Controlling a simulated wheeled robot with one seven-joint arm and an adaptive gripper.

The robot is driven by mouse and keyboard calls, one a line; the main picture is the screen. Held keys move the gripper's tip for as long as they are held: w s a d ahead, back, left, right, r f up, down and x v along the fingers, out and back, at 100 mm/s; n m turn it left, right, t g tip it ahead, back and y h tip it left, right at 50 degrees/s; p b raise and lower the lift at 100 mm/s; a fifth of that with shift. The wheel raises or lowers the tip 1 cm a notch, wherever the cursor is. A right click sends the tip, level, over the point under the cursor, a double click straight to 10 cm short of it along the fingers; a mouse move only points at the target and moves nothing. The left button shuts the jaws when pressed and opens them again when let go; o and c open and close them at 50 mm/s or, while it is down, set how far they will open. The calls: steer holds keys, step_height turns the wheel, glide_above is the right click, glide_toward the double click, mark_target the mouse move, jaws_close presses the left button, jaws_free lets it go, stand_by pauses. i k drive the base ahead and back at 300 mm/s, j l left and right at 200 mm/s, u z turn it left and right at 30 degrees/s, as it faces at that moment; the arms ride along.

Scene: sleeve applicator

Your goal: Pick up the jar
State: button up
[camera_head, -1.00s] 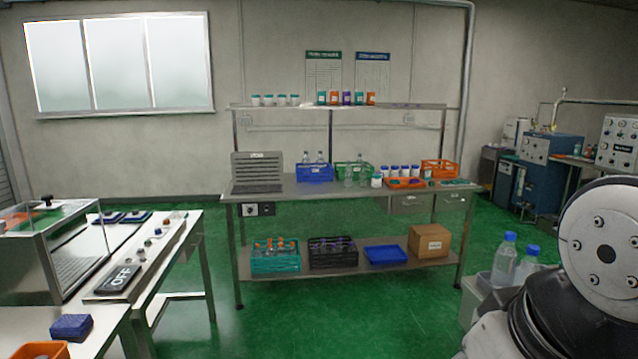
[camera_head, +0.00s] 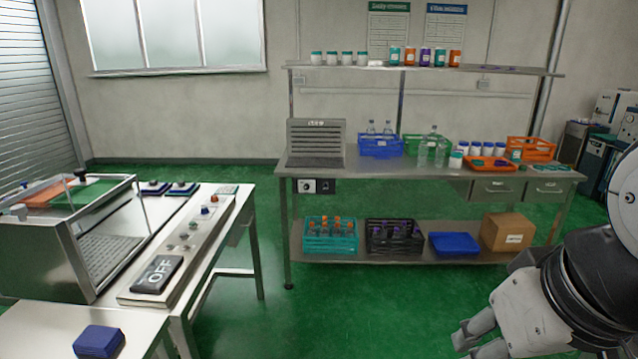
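Several jars are in view, and I cannot tell which one is meant. A white jar with a teal lid (camera_head: 456,160) stands alone on the steel bench (camera_head: 330,165). White jars with blue lids (camera_head: 487,149) stand in a row behind it to the right. White jars with teal lids (camera_head: 339,58) and coloured jars (camera_head: 425,57) stand on the upper shelf (camera_head: 480,68). My gripper (camera_head: 478,344) is at the lower right, partly cut off by the frame edge and far from all the jars. Its opening is unclear, and no held object shows.
The bench also bears a blue crate (camera_head: 381,146), clear bottles (camera_head: 422,153), an orange tray (camera_head: 490,166) and an orange crate (camera_head: 531,147). Crates and a cardboard box (camera_head: 507,231) sit below. A machine table (camera_head: 215,262) stands at left. Green floor (camera_head: 350,310) before the bench is clear.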

mark_target(456, 157)
steer(key=i+j+z, duration=0.2)
steer(key=i, duration=1.7)
steer(key=i+l+z, duration=0.1)
steer(key=i+z, duration=0.4)
steer(key=i, duration=0.35)
steer(key=i+j+z, duration=0.25)
steer(key=i+z, duration=0.2)
steer(key=i, duration=0.4)
steer(key=i+l, duration=0.2)
steer(key=i, duration=0.25)
steer(key=i+l+z, duration=0.15)
steer(key=i, duration=0.35)
